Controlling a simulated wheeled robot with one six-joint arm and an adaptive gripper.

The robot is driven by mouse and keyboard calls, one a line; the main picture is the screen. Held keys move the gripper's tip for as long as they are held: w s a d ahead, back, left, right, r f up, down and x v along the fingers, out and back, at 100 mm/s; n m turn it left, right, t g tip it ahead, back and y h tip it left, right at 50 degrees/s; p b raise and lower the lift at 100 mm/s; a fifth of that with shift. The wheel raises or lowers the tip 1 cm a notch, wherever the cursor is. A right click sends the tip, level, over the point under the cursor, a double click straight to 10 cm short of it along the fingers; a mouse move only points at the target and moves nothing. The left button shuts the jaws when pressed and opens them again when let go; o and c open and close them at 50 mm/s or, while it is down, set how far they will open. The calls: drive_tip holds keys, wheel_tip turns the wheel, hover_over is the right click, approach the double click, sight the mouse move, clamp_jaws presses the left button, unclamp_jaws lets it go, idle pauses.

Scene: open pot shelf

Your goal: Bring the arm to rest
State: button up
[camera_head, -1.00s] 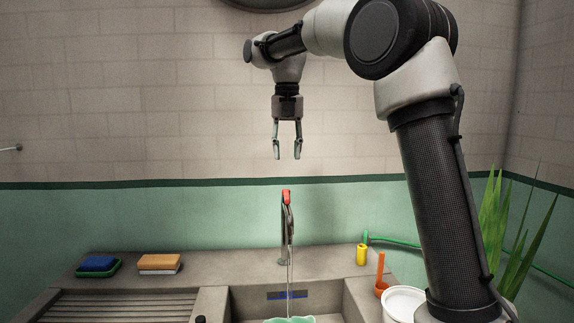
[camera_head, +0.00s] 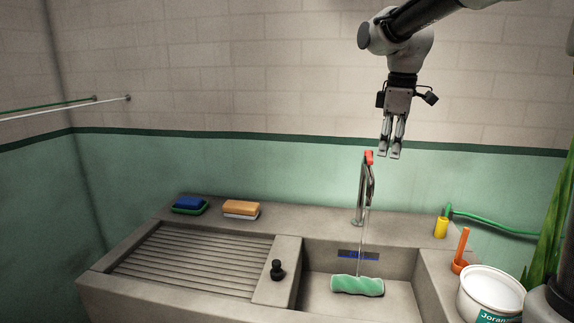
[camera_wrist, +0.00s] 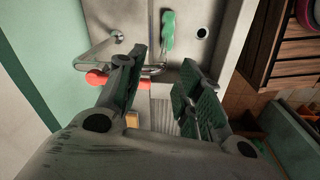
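My gripper (camera_head: 390,154) hangs fingers-down in front of the tiled wall, above and slightly right of the tap's red top in the head view. Its fingers look close together there, seen from an angle. In the wrist view my gripper (camera_wrist: 160,95) shows a clear gap between its two ribbed pads, with nothing held. My arm comes in from the upper right, and part of it is out of the frame.
The tap (camera_head: 366,195) runs water into the sink basin (camera_head: 320,290), where a green object (camera_head: 357,285) lies. A blue sponge (camera_head: 190,203), an orange sponge (camera_head: 241,208), a yellow cup (camera_head: 441,227) and a white tub (camera_head: 490,292) stand around it.

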drive_tip(key=s+d+f+m+t, duration=0.1)
drive_tip(key=s+d+f+m, duration=0.1)
drive_tip(key=s, duration=0.6)
drive_tip(key=s+d+f+m+t, duration=0.1)
drive_tip(key=s+d+f+m, duration=0.1)
drive_tip(key=s+d+m, duration=0.3)
drive_tip(key=s+d+f+m+t, duration=0.1)
drive_tip(key=s+m, duration=0.4)
drive_tip(key=s, duration=0.8)
drive_tip(key=d+f, duration=0.1)
drive_tip(key=d, duration=0.1)
drive_tip(key=shift+d+m, duration=0.3)
drive_tip(key=shift+m, duration=0.1)
